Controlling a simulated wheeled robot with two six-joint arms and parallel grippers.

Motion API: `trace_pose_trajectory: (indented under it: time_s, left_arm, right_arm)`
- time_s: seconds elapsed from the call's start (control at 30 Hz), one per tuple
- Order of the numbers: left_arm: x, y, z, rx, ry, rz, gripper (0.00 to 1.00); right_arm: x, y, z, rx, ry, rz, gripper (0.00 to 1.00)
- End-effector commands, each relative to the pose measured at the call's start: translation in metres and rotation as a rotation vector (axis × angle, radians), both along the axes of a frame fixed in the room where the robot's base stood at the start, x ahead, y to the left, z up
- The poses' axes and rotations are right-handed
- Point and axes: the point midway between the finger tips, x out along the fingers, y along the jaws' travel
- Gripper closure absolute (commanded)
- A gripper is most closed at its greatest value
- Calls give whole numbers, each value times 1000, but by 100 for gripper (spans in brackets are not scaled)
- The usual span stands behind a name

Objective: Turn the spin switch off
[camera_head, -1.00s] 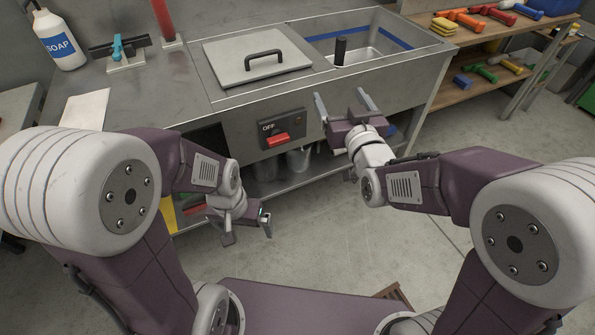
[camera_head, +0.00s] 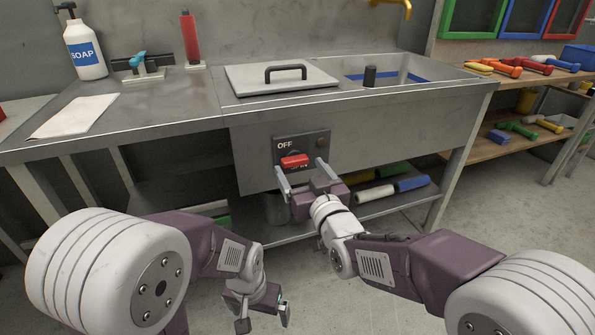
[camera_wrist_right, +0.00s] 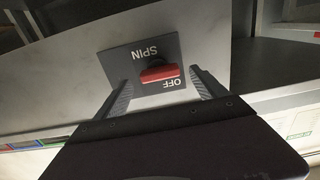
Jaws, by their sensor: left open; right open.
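The spin switch is a red handle (camera_head: 295,161) on a dark panel (camera_head: 316,141) on the front of the metal sink counter. The word OFF shows at the panel's upper left. In the right wrist view the red handle (camera_wrist_right: 160,74) appears with SPIN and OFF upside down. My right gripper (camera_head: 300,168) is open in front of the panel. Its fingers (camera_wrist_right: 160,82) stand on either side of the handle, with gaps; whether the tips touch the panel I cannot tell. My left gripper (camera_head: 263,318) is open and empty, low in front of the counter.
A lid with a black handle (camera_head: 282,90) covers part of the sink counter (camera_head: 180,105). A soap bottle (camera_head: 84,52), a white sheet (camera_head: 75,117) and a red cylinder (camera_head: 190,38) are on or above it. Coloured rolls (camera_head: 411,183) lie on the lower shelf. Floor is clear at right.

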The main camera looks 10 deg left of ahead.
Motion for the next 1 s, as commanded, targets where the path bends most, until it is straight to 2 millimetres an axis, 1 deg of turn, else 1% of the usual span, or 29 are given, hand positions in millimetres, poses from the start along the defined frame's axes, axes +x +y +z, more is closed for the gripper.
trace_pose_trajectory:
  time_s: [0.03,0.1,0.2,0.47,0.5,0.57,0.6,0.67,0.7,0.73,1.0]
  left_arm:
    - [0,0,-7,0,0,0,0]
    - [0,0,-9,0,0,0,0]
    - [0,0,-10,0,0,0,0]
    - [0,0,-10,0,0,0,0]
    - [0,0,-10,0,0,0,0]
    - [0,0,-10,0,0,0,0]
    - [0,0,-10,0,0,0,0]
    - [0,0,-10,0,0,0,0]
    - [0,0,-10,0,0,0,0]
    - [0,0,-10,0,0,0,0]
    - [0,0,-11,0,0,0,0]
  right_arm:
    - [8,5,-3,1,-1,0,18]
    - [15,10,-3,1,-1,0,18]
    - [22,14,-1,0,-1,0,18]
    - [24,16,0,-1,1,0,18]
    - [24,16,0,-1,1,0,24]
    - [24,16,0,-1,1,0,40]
    - [24,16,0,-1,1,0,52]
    - [24,16,0,-1,1,0,68]
    - [24,16,0,-1,1,0,79]
    - [24,16,0,-1,1,0,81]
    - [23,16,0,31,21,0,81]
